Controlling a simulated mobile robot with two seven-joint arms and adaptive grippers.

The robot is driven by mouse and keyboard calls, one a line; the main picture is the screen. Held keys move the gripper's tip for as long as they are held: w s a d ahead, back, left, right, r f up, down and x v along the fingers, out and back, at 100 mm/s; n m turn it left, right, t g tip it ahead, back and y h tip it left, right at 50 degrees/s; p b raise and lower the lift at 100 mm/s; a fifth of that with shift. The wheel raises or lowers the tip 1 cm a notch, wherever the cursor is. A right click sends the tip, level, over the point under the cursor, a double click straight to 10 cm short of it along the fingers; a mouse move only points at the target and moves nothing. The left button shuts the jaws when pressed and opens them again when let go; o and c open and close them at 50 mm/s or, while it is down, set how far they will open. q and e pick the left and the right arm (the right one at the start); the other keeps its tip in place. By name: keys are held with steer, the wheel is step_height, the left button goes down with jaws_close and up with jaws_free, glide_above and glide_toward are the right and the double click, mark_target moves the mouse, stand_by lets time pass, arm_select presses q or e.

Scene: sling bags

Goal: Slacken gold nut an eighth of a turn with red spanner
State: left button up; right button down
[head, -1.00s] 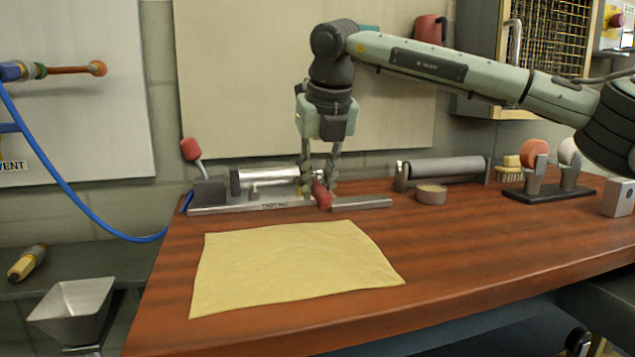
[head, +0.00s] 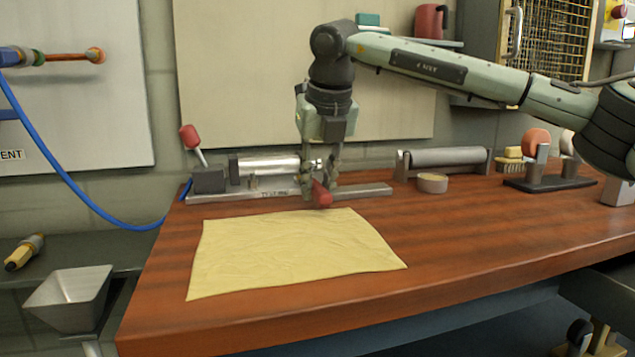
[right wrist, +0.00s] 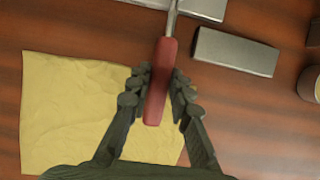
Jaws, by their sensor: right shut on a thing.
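My right gripper (head: 321,187) is shut on the red handle of the red spanner (head: 321,194), at the front edge of the metal test fixture (head: 365,190). In the right wrist view the red spanner (right wrist: 160,85) lies between both fingers of the right gripper (right wrist: 160,88). Its metal shank points up the picture toward the fixture and its head is out of frame. A silver cylinder (head: 275,166) lies on the fixture. I cannot make out the gold nut. My left gripper is not in view.
A yellow cloth (head: 290,255) lies on the wooden bench in front of the fixture. A grey roller (head: 445,157) and a small round tin (head: 432,183) stand to the right. A red-handled lever (head: 190,138) rises at the fixture's left. The bench's front right is clear.

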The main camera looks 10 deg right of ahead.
steer(key=shift+d, duration=0.1)
steer(key=shift+w+d+n+y+p, duration=0.1)
steer(key=shift+d+n+y+p, duration=0.35)
steer(key=shift+d+n, duration=0.55)
steer(key=shift+w+d+r+n+y+p, duration=0.1)
steer(key=shift+w+d+n+y+p, duration=0.15)
steer(key=shift+d+n+p, duration=0.5)
steer(key=shift+w+d+n, duration=0.1)
steer(key=shift+d+n, duration=0.1)
steer(key=shift+n, duration=0.15)
